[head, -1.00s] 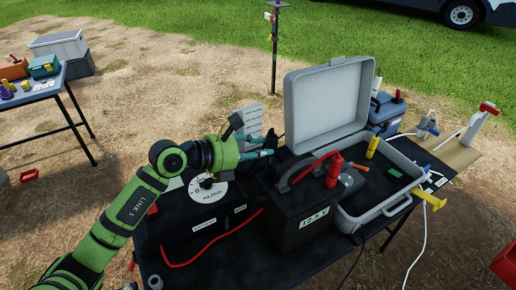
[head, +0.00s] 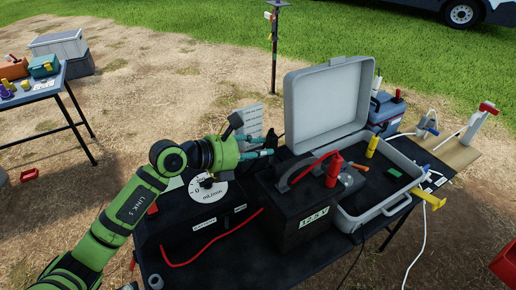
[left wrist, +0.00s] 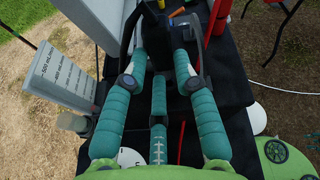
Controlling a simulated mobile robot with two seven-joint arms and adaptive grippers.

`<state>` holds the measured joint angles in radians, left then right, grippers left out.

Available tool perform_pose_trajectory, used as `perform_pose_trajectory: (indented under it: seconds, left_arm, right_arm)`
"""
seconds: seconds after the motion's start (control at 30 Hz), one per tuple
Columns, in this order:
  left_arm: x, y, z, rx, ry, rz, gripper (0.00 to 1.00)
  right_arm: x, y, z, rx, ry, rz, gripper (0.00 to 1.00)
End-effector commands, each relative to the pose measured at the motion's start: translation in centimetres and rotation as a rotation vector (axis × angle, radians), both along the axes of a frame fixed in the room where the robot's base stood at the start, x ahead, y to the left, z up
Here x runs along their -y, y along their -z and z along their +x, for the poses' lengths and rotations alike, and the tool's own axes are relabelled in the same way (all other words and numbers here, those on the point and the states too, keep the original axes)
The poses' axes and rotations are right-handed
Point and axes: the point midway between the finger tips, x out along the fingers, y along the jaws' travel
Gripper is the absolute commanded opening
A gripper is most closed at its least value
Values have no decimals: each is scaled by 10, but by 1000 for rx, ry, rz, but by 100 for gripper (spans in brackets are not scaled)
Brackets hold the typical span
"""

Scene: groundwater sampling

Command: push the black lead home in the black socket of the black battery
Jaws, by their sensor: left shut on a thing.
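The black battery (head: 300,218) stands on the black table with its "12.5 V" label facing me and a grey handle on top. A red plug (head: 334,170) stands upright on its top. My left gripper (head: 274,147) is behind the battery's left rear corner, its teal-padded fingers pointing right. It is shut on a black piece, apparently the black lead (left wrist: 155,30), seen between the fingertips in the left wrist view. I cannot make out the black socket or tell how deep the lead sits.
A black control box (head: 200,225) with a mL/min dial stands left of the battery, a red cable looping over its front. An open grey case (head: 322,110) is behind and right. A yellow bottle (head: 372,147) stands at the case.

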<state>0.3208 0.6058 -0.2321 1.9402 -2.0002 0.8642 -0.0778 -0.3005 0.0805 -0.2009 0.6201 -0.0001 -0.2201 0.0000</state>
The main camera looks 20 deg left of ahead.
Motion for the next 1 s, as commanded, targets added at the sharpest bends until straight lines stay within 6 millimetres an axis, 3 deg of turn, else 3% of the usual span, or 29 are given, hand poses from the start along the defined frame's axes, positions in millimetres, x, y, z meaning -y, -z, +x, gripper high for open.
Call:
perform_pose_trajectory:
  seconds: [1.0]
  left_arm:
    - [0, 24, 0, 0, 0, 0, 2]
  right_arm:
    - [-1, 19, 0, 1, 2, 0, 40]
